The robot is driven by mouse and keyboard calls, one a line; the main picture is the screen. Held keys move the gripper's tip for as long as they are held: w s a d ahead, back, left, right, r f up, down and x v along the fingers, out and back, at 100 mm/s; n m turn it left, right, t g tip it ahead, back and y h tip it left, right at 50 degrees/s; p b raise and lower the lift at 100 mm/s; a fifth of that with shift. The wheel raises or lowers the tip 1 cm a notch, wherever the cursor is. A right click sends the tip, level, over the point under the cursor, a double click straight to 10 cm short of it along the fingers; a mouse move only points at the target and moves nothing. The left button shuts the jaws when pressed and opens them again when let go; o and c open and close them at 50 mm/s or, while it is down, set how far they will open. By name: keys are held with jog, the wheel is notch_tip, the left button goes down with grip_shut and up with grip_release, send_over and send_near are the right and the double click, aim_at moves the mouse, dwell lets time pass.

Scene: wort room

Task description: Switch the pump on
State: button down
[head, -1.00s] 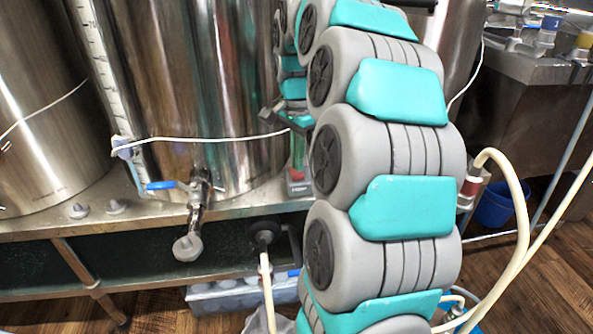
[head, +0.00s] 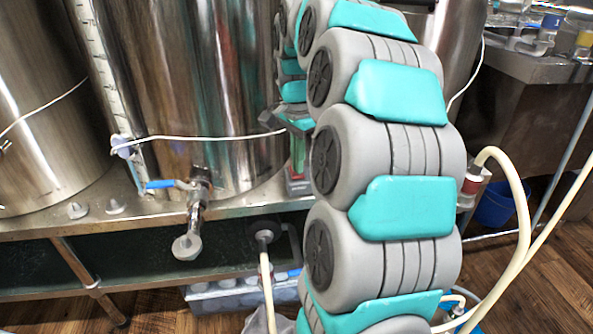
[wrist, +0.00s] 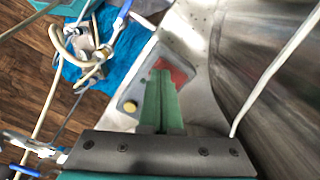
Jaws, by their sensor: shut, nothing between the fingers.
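A grey switch box (wrist: 130,92) with a red part (wrist: 182,70) and a round yellow knob (wrist: 130,106) sits on the metal shelf in the wrist view. My gripper (wrist: 161,74) has its green fingers shut with nothing between them. The tips overlap the red part in the picture; I cannot tell whether they touch it. In the head view my gripper (head: 298,170) points down beside the large steel kettle, and the box (head: 299,187) is partly hidden by my arm. The fingers cover part of the box's face.
The steel kettle (head: 225,90) stands close to my gripper, with a blue-handled valve (head: 180,186) at its front. A thin white cable (wrist: 275,70) passes beside my gripper. Pale hoses (head: 515,190) are at the right. A bottle crate (head: 225,296) is below the shelf.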

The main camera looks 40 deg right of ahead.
jog(key=shift+f, duration=0.5)
jog(key=shift+r, duration=0.1)
jog(key=shift+r+p, duration=1.05)
jog(key=shift+r, duration=1.95)
